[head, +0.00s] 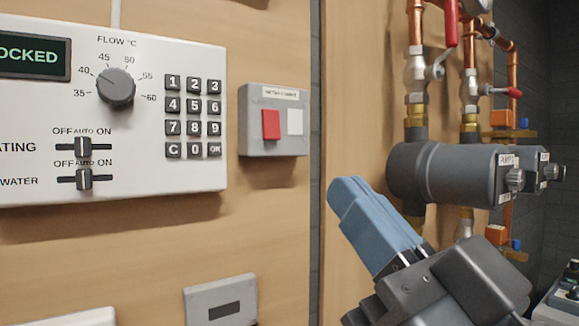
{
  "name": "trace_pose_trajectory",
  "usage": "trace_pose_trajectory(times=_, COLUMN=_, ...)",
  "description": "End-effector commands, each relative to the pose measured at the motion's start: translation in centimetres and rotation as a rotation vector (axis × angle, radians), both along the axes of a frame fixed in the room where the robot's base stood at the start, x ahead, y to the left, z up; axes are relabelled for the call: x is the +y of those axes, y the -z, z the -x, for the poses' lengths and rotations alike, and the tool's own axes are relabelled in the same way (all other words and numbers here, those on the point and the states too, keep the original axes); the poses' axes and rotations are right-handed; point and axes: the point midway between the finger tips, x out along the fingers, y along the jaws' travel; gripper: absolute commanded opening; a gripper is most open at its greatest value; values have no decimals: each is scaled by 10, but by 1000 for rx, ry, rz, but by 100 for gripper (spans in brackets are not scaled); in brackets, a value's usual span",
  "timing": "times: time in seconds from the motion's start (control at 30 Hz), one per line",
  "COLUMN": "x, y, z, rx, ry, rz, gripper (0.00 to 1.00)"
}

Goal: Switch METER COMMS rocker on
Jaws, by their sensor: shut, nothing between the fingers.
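A small grey box (274,121) with a label strip along its top is fixed to the wooden wall panel. The label text is too small to read surely. It carries a red rocker (271,125) on the left and a pale square (295,122) on the right. I cannot tell the rocker's position. My gripper (346,187) has blue fingers, shut and empty. It points up and left, to the right of and below the box, apart from it in the picture.
A white control panel (200,60) with dial, keypad and sliders is left of the box. Copper pipes with red-handled valves (451,25) and a dark grey cylinder (440,172) stand right, behind my gripper. A grey plate (222,300) is below.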

Motion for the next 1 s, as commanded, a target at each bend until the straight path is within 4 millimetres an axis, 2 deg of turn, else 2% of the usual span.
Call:
trace_pose_trajectory(times=0.03, x=1, y=0, z=-1, rx=-5, ry=2, rz=-4, gripper=0)
trace_pose_trajectory(times=0.1, x=8, y=-19, z=-12, rx=0, ry=0, rz=-3, gripper=0)
trace_pose_trajectory(times=0.43, x=37, y=-54, z=-54, rx=0, ry=1, rz=-2, gripper=0)
trace_pose_trajectory(times=0.7, x=54, y=-44, z=-80, rx=2, ry=2, rz=-5, gripper=0)
trace_pose_trajectory(times=1.0, x=56, y=-42, z=-84, rx=0, ry=3, rz=-5, gripper=0)
